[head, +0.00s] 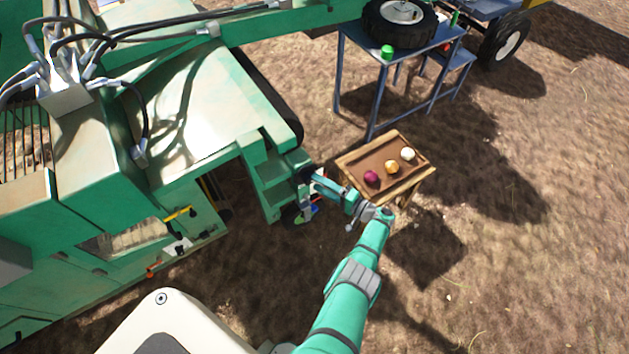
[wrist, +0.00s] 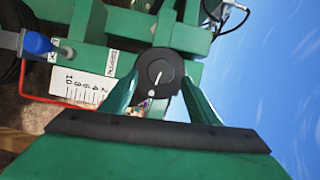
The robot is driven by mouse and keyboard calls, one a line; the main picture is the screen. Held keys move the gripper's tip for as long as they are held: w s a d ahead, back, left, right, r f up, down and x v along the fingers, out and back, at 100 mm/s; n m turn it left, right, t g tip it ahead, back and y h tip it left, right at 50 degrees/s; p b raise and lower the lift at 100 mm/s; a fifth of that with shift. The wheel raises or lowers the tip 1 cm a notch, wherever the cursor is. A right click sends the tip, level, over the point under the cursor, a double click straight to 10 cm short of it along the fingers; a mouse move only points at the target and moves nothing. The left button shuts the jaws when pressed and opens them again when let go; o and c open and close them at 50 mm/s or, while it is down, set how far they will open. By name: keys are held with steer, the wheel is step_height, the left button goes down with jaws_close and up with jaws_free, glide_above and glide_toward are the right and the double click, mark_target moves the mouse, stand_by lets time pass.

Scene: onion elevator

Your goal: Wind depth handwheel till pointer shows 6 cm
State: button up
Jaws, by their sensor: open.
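In the wrist view a dark round handwheel (wrist: 154,64) with a pale line on its face sits on the green machine frame. My gripper (wrist: 161,77) is open, with one green finger at each side of the wheel's lower part; I cannot tell whether they touch it. A white depth scale (wrist: 82,87) with numbers from 10 down to 2 lies left of the wheel, turned sideways. A thin red rod (wrist: 22,84) bends around the scale's lower left; where a pointer reads is not clear. In the head view my gripper end is beside the green machine, and the wheel cannot be made out.
A blue knob (wrist: 37,44) is left of the scale. In the head view the large green machine (head: 200,95) fills the left. A wooden tray (head: 415,180) with three onions stands right of my arm. A blue-grey table (head: 367,55) with a tyre stands behind. Bare ground lies right.

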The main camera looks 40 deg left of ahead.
steer(key=d, duration=0.7)
steer(key=shift+d, duration=0.2)
steer(key=shift+r, duration=0.1)
